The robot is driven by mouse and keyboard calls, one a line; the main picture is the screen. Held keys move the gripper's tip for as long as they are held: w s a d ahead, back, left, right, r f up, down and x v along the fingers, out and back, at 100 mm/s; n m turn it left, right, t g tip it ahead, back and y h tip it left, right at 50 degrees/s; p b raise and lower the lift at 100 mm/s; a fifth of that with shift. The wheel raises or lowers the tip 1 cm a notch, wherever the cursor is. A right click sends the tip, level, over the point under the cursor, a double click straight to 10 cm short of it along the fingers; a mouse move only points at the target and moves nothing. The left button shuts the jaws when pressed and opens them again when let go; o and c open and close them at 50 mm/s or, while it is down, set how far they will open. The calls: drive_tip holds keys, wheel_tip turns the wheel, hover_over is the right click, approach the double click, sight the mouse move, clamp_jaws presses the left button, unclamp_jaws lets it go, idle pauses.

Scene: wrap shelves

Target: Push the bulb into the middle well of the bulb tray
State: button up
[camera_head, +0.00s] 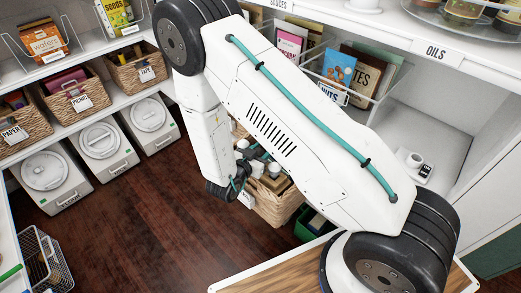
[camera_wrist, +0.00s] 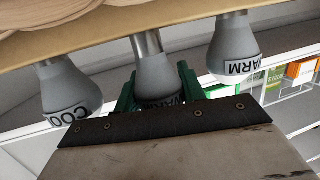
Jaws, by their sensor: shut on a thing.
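In the wrist view, a grey bulb (camera_wrist: 155,74) with a metal base is between the green fingers of my gripper (camera_wrist: 157,90), which is shut on it. Its dark lettering is partly hidden by the gripper. Its metal base reaches the tan edge of what looks like the bulb tray (camera_wrist: 112,49). One bulb (camera_wrist: 67,86) marked "COO" is to the left and another bulb (camera_wrist: 233,48) marked "WARM" is to the right, both with bases at that edge. The wells are not visible, so I cannot tell how deep the held bulb sits. In the head view my arm mostly hides this area.
A wicker basket (camera_head: 283,207) with several items stands below my wrist in the head view. Shelves with baskets and white bins (camera_head: 98,143) line the left. A shelf labelled "OILS" (camera_head: 436,52) is at right.

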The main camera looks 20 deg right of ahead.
drive_tip(key=shift+f, duration=0.55)
drive_tip(key=o, duration=1.1)
drive_tip(key=shift+c, duration=0.2)
drive_tip(key=v, duration=0.7)
drive_tip(key=shift+s+a, duration=0.25)
drive_tip(key=shift+a, duration=0.05)
